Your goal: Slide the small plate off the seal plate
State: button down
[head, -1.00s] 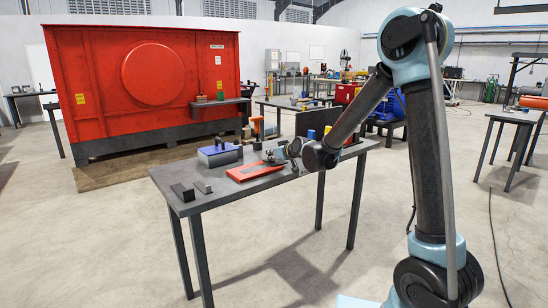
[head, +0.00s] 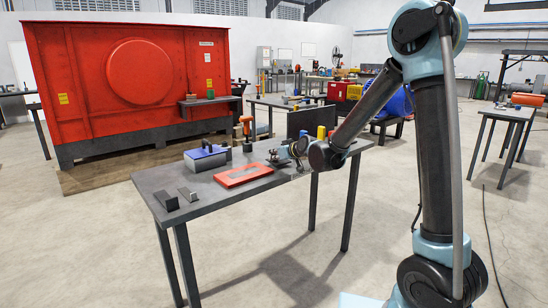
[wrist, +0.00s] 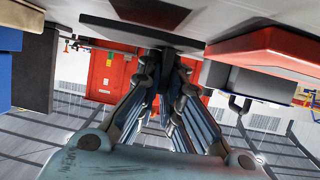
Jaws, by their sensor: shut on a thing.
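The red seal plate (head: 226,181) lies flat on the table, with a grey area in its middle; in the wrist view its red edge (wrist: 270,45) shows at the upper right. My gripper (head: 274,157) is low over the table, beyond the seal plate's right end. In the wrist view my gripper (wrist: 160,62) has its fingers closed together on a dark, thin slab (wrist: 108,28), which looks like the small plate. The slab is beside the red edge, apart from it in that view. Whether it touches the table cannot be told.
Yellow and blue pieces (head: 321,132) stand behind my gripper. The table's front is clear.

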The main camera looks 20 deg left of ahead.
jog(key=c, duration=1.7)
grip_release()
jog(key=shift+v, duration=5.95)
jog(key=shift+d, duration=0.1)
